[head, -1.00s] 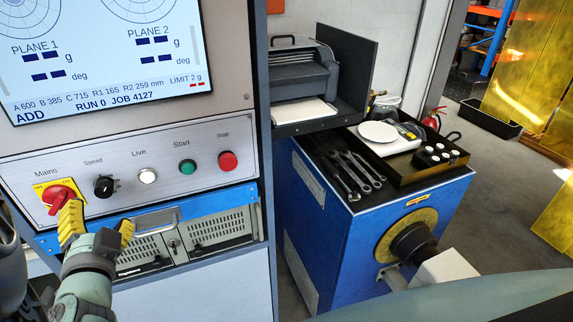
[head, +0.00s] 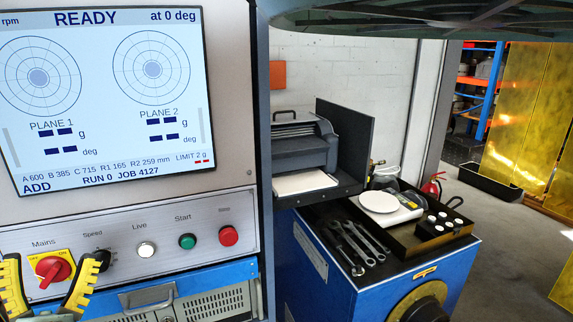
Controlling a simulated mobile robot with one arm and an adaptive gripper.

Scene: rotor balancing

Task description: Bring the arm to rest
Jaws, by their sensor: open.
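My gripper (head: 50,288) is at the lower left of the head view, its two yellow ridged fingers spread apart with nothing between them. The red Mains switch (head: 53,270) on its yellow plate shows in the gap between the fingers. I cannot tell how far the fingers are from the panel. The right finger partly covers the black Speed knob (head: 98,259). The rest of my arm is below the picture edge.
The screen (head: 105,95) reads READY at 0 deg. The Live lamp (head: 146,250), green Start button (head: 187,241) and red Stop button (head: 228,236) line the panel.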

